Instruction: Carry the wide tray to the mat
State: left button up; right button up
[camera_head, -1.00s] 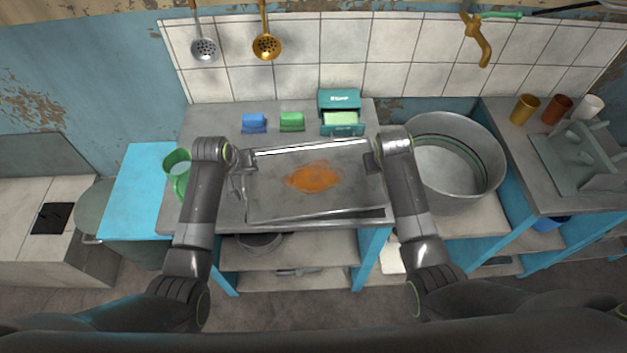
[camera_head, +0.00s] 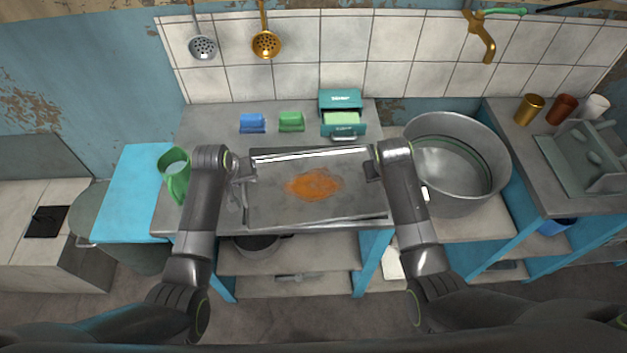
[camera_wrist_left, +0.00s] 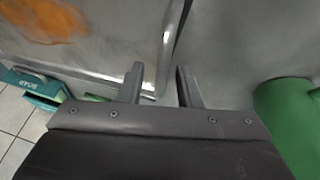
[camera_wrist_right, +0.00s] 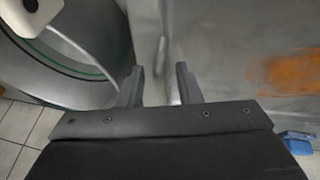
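The wide tray (camera_head: 285,212) is a grey metal tray with an orange-brown stain. It lies on the grey worktop, slightly askew. My left gripper (camera_head: 241,182) is at the tray's left side. In the left wrist view its fingers (camera_wrist_left: 158,88) stand apart, with the tray's handle (camera_wrist_left: 172,40) between them. My right gripper (camera_head: 373,171) is at the right side. Its fingers (camera_wrist_right: 158,85) also stand apart, with a handle (camera_wrist_right: 165,48) between them.
A green mug (camera_head: 174,177) is close to my left arm. Blue (camera_head: 252,123) and green (camera_head: 291,122) blocks and a teal soap box (camera_head: 341,100) stand behind the tray. A large metal tub (camera_head: 455,165) is to the right, close to my right arm.

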jog(key=shift+r, duration=0.1)
pick_arm(q)
jog(key=v, duration=1.2)
pick_arm(e)
jog(key=v, duration=1.1)
jog(key=shift+s+r, duration=0.15)
jog(key=shift+r, duration=0.25)
